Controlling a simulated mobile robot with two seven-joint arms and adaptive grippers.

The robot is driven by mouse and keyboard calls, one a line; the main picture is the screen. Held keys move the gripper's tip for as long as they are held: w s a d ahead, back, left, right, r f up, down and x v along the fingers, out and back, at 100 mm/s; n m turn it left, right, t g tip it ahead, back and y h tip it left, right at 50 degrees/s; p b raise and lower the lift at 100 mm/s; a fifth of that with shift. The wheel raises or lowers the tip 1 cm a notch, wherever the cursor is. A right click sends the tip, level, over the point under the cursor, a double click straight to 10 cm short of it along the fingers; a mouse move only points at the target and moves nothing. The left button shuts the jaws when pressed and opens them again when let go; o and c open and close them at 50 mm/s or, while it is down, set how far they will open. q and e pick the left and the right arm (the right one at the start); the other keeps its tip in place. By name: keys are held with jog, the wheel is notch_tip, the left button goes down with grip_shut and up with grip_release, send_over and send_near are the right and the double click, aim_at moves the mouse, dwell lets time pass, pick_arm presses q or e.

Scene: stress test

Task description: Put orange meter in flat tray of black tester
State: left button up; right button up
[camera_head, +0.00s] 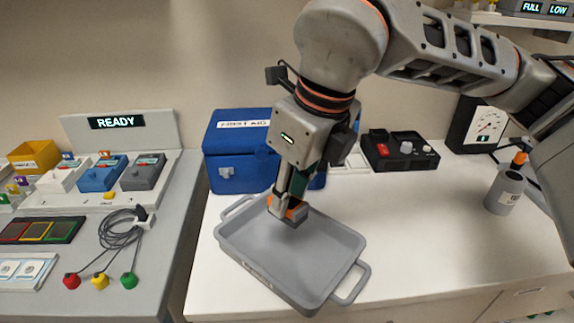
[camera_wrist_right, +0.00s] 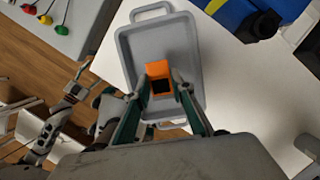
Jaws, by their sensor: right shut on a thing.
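The orange meter (camera_wrist_right: 158,70), a small orange block with a dark face, is between the fingers of my right gripper (camera_wrist_right: 162,92). In the head view my right gripper (camera_head: 287,196) is shut on the meter (camera_head: 292,214), over the inside of a grey handled tray (camera_head: 335,243). I cannot tell whether the meter touches the tray floor. The black tester (camera_head: 398,152), with a red switch and pale knobs, stands at the back. A flat white tray (camera_head: 352,161) lies at its left, partly hidden by my gripper.
A grey cup (camera_head: 504,192) and a dial gauge (camera_head: 486,125) are at right. The white table is clear right of the grey tray. Bins and cables (camera_head: 118,233) occupy the left bench.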

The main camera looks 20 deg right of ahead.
notch_tip(320, 180, down, 7)
jog(key=shift+f+b, duration=0.2)
jog(key=shift+b, duration=0.3)
jog(key=shift+f, duration=0.7)
pick_arm(q)
jog(key=shift+w+d, duration=0.15)
jog(key=shift+r, duration=0.1)
pick_arm(e)
jog(key=shift+f, duration=0.2)
jog(key=o, duration=1.1)
